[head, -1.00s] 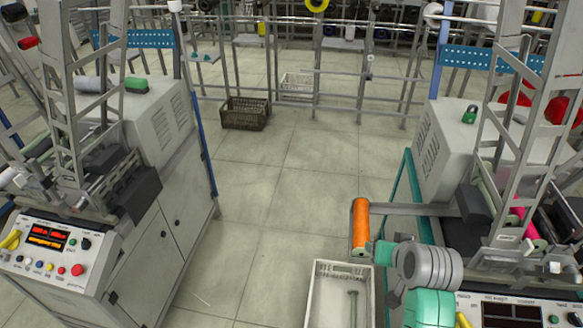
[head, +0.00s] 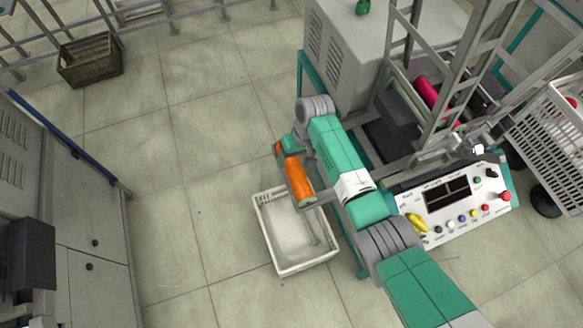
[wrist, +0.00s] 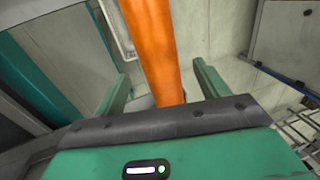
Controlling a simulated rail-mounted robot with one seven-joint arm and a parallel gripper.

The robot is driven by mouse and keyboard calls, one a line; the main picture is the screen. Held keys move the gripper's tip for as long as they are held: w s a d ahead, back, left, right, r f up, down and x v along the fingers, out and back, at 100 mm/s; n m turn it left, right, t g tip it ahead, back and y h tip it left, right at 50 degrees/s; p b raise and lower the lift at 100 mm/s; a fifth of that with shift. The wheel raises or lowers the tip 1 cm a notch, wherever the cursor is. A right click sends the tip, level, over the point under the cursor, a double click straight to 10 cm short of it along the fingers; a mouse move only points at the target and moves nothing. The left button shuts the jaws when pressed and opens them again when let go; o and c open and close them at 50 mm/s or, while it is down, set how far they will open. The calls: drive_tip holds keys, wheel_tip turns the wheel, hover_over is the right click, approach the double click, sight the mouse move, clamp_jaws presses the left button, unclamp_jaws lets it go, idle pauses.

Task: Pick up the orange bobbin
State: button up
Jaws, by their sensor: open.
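The orange bobbin (head: 298,178) sits at the outer end of a metal arm reaching out from the right machine, above a white crate. My gripper (head: 281,146) is at the upper end of the bobbin in the head view, and part of it is hidden by my wrist. In the wrist view, the bobbin (wrist: 152,45) runs between the two green fingers of my gripper (wrist: 160,82). The fingers are open, with a visible gap on each side of the bobbin. The bobbin's near end is hidden behind the gripper body.
The white crate (head: 268,228) stands on the floor below the bobbin, with a thin rod-like thing in it. The winding machine (head: 340,55) and its control panel (head: 455,205) are close on the right. A dark crate (head: 90,60) stands far left.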

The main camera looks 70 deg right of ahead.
sight(295, 163)
drive_tip(key=b+x, duration=0.2)
drive_tip(key=x, duration=0.3)
drive_tip(key=shift+s+f+b, duration=0.1)
drive_tip(key=shift+f+b, duration=0.05)
drive_tip(key=shift+b, duration=0.15)
drive_tip(key=shift+d, duration=0.1)
